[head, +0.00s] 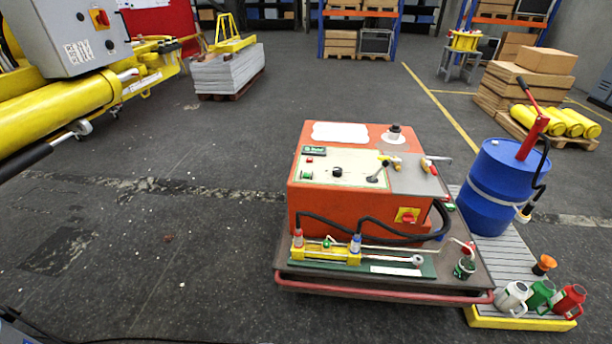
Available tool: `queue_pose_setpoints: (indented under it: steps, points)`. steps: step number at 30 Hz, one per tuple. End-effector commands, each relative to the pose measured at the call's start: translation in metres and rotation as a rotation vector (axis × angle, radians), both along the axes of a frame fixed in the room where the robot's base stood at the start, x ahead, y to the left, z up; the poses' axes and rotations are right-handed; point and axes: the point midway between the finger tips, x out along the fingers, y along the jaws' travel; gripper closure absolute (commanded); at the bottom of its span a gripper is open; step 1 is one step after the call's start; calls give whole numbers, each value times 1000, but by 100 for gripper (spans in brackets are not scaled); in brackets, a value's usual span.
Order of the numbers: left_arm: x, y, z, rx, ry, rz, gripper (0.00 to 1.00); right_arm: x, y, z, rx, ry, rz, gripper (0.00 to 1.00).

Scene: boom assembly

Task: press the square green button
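An orange power unit (360,200) stands on a dark cart at the centre right of the head view. Its sloped top has a pale control panel (352,172). A small green button (306,175) sits at the panel's left edge, and its exact shape is too small to make out. A small red part (309,159) is just above it, and a black knob (337,172) is to its right. Neither of my grippers shows in the head view, so nothing of mine is seen at the button.
A blue drum (490,190) with a red hand pump stands right of the cart. Several jugs (541,294) stand on a yellow-edged platform at lower right. Yellow boom machinery (70,110) fills the upper left. The floor left of the cart is mostly clear.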

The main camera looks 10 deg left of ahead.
Motion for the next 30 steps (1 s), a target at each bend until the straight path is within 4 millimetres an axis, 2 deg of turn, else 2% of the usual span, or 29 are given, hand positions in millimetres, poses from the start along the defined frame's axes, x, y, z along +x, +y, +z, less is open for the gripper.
queue_pose_setpoints:
  steps: [1, 4, 30]
  points:
    - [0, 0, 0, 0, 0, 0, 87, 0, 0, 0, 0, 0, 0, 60]
    - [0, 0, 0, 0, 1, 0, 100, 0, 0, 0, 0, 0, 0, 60]
    - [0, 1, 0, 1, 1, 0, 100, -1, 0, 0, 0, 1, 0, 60]
